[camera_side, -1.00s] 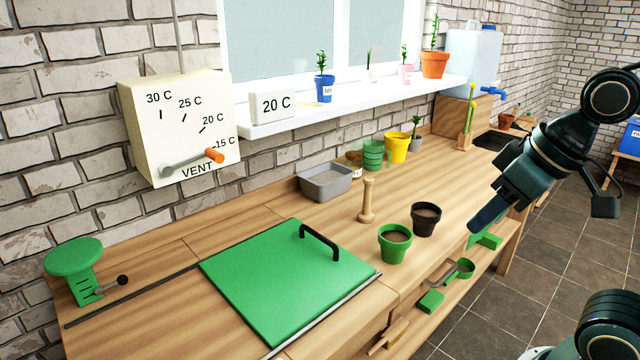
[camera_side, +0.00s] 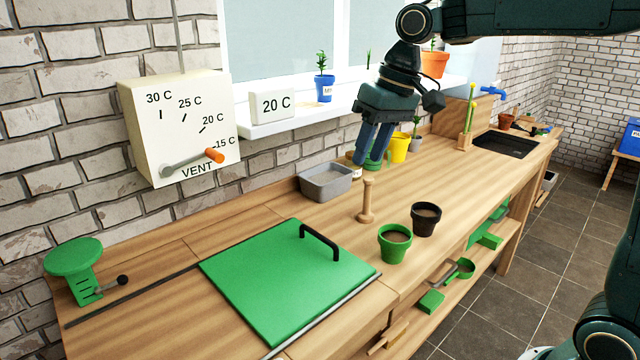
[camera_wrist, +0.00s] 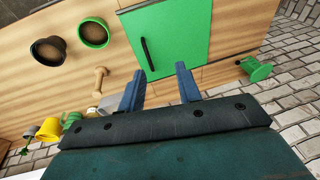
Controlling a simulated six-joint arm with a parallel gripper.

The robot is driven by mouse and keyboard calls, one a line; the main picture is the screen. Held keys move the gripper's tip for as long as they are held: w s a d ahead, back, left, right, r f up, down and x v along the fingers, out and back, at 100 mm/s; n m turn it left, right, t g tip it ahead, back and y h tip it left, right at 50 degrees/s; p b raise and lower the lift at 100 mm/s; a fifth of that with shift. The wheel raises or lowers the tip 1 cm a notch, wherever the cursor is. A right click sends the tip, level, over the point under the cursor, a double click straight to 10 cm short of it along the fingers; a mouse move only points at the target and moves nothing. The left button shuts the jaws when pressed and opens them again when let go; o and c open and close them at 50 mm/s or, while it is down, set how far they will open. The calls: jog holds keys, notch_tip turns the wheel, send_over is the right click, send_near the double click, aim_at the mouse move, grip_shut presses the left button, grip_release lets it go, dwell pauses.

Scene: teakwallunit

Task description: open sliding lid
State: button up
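The sliding lid is a flat green panel (camera_side: 275,275) lying in the bench top at the front left, between two dark rails. A black bar handle (camera_side: 320,241) stands on its right part. In the wrist view the green lid (camera_wrist: 185,40) is at the upper middle, with the black handle (camera_wrist: 148,53) near its left edge. My gripper (camera_side: 375,160) hangs above the bench, behind and to the right of the handle, pointing down. Its two blue fingers (camera_wrist: 160,88) are apart with nothing between them. The gripper does not touch the lid or handle.
A wooden dibber (camera_side: 367,200) stands between my gripper and the handle. A green pot (camera_side: 394,246) and a black pot (camera_side: 426,220) stand right of the lid. A grey tray (camera_side: 327,184) is behind. A green stool-shaped object (camera_side: 73,257) stands at the left end.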

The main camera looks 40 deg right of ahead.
jog(key=w+d+f+g, duration=0.1)
jog(key=w+d+f, duration=0.1)
jog(key=w+f, duration=0.3)
jog(key=w+d+f+g, duration=0.1)
jog(key=w+d+f, duration=0.1)
jog(key=w+f, duration=0.3)
jog(key=w, duration=0.4)
jog(key=shift+w+d+f, duration=0.25)
jog(key=shift+f, duration=0.1)
jog(key=shift+a+f, duration=0.1)
jog(key=shift+f, duration=0.1)
jog(key=a+f, duration=0.1)
jog(key=f, duration=0.7)
jog(key=a+f, duration=0.1)
jog(key=f, duration=0.4)
jog(key=shift+a+f, duration=0.1)
jog(key=shift+a, duration=0.2)
grip_shut()
